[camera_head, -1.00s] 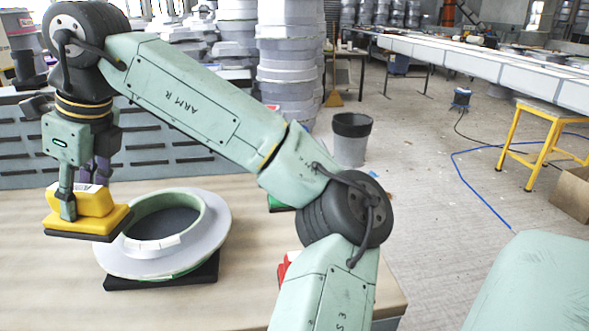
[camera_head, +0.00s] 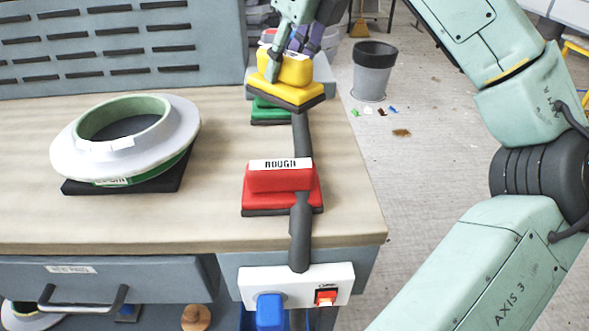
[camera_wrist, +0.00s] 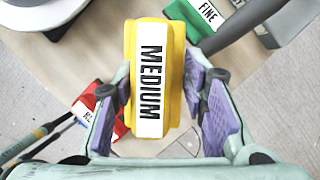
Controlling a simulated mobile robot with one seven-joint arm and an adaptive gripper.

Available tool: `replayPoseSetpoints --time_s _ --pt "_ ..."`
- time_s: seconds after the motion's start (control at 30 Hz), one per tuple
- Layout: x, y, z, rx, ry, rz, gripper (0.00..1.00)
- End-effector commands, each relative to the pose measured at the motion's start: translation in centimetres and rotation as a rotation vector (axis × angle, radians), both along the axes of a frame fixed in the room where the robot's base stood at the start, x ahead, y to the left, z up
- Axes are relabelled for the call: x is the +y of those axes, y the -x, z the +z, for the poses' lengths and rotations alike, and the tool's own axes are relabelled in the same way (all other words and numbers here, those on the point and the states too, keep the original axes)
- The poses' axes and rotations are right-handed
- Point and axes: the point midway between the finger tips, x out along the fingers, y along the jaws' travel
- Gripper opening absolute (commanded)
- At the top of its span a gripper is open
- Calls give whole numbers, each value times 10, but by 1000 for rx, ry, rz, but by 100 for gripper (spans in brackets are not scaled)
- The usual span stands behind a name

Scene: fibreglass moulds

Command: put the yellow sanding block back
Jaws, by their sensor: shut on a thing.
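The yellow sanding block (camera_head: 284,70), with a dark sole, is in my gripper (camera_head: 287,60) near the bench's right end. The wrist view shows its MEDIUM label on top (camera_wrist: 151,78) and my purple-padded fingers on both sides of it. In the head view it overlaps and partly hides the green block (camera_head: 268,112); it seems to be held above the bench. The red block (camera_head: 282,180), labelled ROUGH, stands nearer the front edge. The green block (camera_wrist: 228,18) carries a FINE label in the wrist view.
A grey hose (camera_head: 302,150) runs along the bench's right end past the red block to a socket box (camera_head: 297,284). A white ring mould (camera_head: 70,145) sits on a black pad at left. Bare bench top (camera_head: 222,190) lies between. A bin (camera_head: 372,75) stands on the floor.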

Motion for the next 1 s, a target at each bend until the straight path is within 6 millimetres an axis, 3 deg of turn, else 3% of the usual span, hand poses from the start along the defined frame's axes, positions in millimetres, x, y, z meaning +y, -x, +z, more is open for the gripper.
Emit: replayPoseSetpoints --time_s 0.03,0.2,0.5,0.9,1.0 --pt "10 2 -11 -3 -2 15 13" --pt "22 5 -18 0 -3 33 13" --pt "22 6 -65 -1 -5 32 13" --pt "22 6 -107 -1 -5 33 13" --pt "22 6 -108 -2 -4 32 13"
